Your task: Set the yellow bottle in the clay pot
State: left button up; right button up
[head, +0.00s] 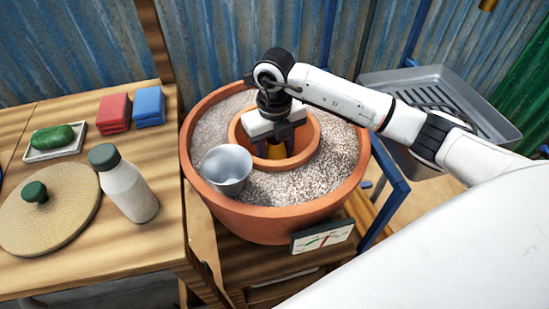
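The clay pot (236,134) is the smaller terracotta pot set in the sand of a larger terracotta bowl (245,226). My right gripper (275,148) points straight down into the clay pot's mouth, its fingers below the rim. A small patch of yellow, likely the yellow bottle (275,152), shows between the fingers inside the pot. The gripper hides most of it, so I cannot tell whether the fingers grip it or stand apart from it. My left gripper is not in view.
A metal cup (227,168) sits on the sand beside the clay pot. On the left table stand a white bottle (128,190), a round woven lid (60,222), red (113,114) and blue (149,106) cloths and a tray (77,151). A grey basin (430,90) is at right.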

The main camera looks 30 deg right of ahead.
jog(key=shift+f, duration=0.3)
jog(key=shift+f, duration=0.1)
jog(key=shift+f, duration=0.15)
jog(key=o, duration=1.4)
notch_tip(320, 180, up, 12)
jog(key=shift+r+p, duration=0.25)
jog(key=shift+p, duration=0.3)
